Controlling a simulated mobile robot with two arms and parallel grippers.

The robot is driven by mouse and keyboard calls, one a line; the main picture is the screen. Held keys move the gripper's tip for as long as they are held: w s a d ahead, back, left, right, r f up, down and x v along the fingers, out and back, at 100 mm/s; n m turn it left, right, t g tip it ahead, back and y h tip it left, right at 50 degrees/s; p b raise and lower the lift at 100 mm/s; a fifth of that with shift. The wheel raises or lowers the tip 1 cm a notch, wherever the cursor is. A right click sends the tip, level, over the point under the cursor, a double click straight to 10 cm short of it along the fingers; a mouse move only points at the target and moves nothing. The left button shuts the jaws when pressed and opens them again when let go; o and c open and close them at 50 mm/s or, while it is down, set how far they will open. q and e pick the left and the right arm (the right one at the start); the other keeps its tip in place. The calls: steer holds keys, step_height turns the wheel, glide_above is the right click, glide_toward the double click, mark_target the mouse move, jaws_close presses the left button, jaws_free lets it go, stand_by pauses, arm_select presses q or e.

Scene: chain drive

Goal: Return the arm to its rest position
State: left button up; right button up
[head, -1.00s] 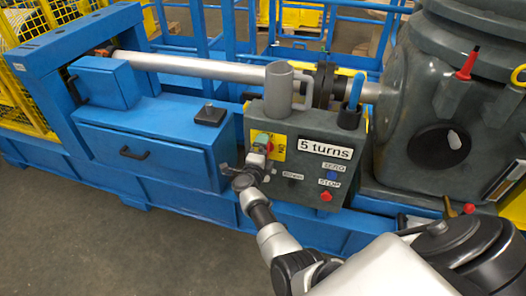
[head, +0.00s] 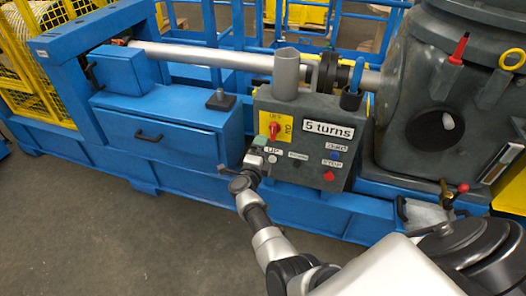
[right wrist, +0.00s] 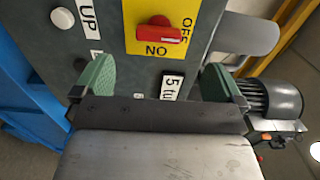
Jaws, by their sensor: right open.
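My right gripper (head: 259,146) is in front of the lower left of the grey control panel (head: 300,147) in the head view. In the right wrist view its two green fingertips (right wrist: 158,85) are wide apart with nothing between them. A red rotary switch (head: 274,130) on a yellow plate (head: 288,118) is just above and right of the gripper. In the right wrist view the switch (right wrist: 158,30) is clear of the fingers. The arm reaches the panel from the bottom of the head view. My left gripper is out of view.
The panel carries a "5 turns" label (head: 328,129), a red button (head: 328,176) and a blue-handled tool (head: 354,80) at its top. A grey cylinder (head: 286,75) stands on top. A blue drawer cabinet (head: 160,128) is to the left. The floor (head: 90,225) in front is clear.

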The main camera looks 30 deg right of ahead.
steer(key=s+a+f+n+y+p, duration=0.1)
steer(key=s+a+f+n+y, duration=0.3)
steer(key=s+f+n, duration=0.4)
steer(key=s+a+f+n+g+y+p, duration=0.1)
steer(key=s+a+f+n+y, duration=0.4)
steer(key=f, duration=0.5)
steer(key=s+a+f+n+y+p, duration=0.1)
steer(key=s+a+f+n+y, duration=0.25)
steer(key=s+f+n, duration=0.45)
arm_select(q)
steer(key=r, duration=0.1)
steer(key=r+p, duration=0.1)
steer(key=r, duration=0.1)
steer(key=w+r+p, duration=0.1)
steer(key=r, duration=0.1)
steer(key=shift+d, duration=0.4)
arm_select(e)
steer(key=s+f+n+g, duration=0.3)
steer(key=s, duration=0.8)
steer(key=s+d+f+n+g, duration=0.1)
steer(key=s+f+n+g, duration=0.2)
steer(key=s, duration=0.8)
steer(key=s+f+n+g+y, duration=0.1)
steer(key=s+f+n+g, duration=0.2)
steer(key=s, duration=0.8)
steer(key=shift+d+f+g, duration=0.25)
steer(key=shift+f+g, duration=0.15)
steer(key=shift+f, duration=0.05)
